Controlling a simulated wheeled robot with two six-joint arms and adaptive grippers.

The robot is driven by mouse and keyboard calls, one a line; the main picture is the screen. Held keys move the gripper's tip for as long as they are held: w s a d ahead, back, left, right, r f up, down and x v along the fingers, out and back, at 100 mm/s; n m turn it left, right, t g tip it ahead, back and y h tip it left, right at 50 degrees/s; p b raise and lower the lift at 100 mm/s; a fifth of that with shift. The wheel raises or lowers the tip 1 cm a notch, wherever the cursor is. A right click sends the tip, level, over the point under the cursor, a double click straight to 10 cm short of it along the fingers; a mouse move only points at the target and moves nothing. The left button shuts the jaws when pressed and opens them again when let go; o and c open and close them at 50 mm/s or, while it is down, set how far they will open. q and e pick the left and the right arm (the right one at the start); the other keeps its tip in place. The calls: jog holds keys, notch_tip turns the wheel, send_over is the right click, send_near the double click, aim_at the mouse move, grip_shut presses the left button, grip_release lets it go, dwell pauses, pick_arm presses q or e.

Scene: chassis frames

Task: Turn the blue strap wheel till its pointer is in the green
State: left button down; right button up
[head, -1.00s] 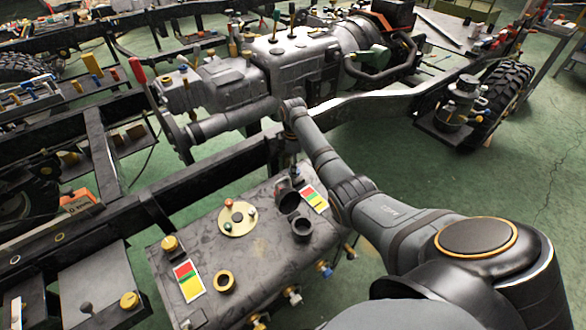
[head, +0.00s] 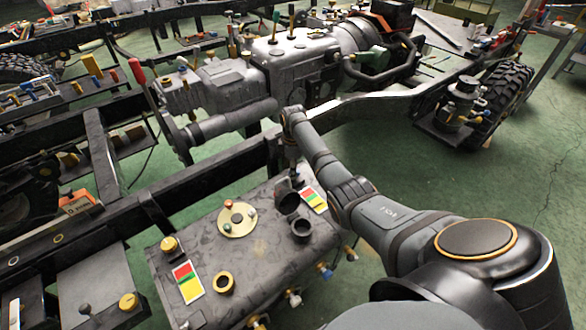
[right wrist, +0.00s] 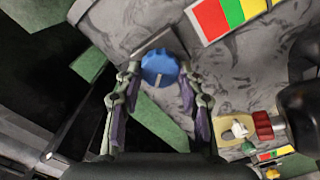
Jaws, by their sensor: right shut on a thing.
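The blue strap wheel (right wrist: 158,60) shows in the right wrist view, with a pale pointer mark on its lower part. My right gripper (right wrist: 160,74) is shut on it, one finger on each side. A red, green and yellow label (right wrist: 234,12) lies at the upper right of that view; I cannot tell which colour the pointer is in. In the head view my right gripper (head: 291,162) points down at the far edge of the grey tank (head: 262,262), beside a coloured label (head: 314,198). The wheel is hidden there. My left gripper is not in view.
Two dark round necks, one of them (head: 301,230) nearer, stand close to my right gripper. A round cream plate (head: 238,219), a yellow-rimmed port (head: 224,282) and another coloured label (head: 187,281) are on the tank top. A black frame rail (head: 205,190) runs behind it.

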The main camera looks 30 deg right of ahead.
jog(key=shift+r+m+p, duration=0.2)
jog(key=shift+m+p, duration=0.9)
jog(key=shift+p, duration=0.3)
jog(key=shift+m+p, duration=0.7)
jog(key=shift+m, duration=0.4)
jog(key=shift+w+f+m+p, duration=0.15)
jog(key=shift+m+p, duration=0.3)
jog(key=shift+m, duration=0.65)
jog(key=shift+d, duration=0.1)
jog(key=o, duration=1.2)
jog(key=shift+c, duration=0.2)
jog(key=shift+r, duration=0.2)
notch_tip(320, 180, up, 12)
jog(key=shift+f, duration=0.25)
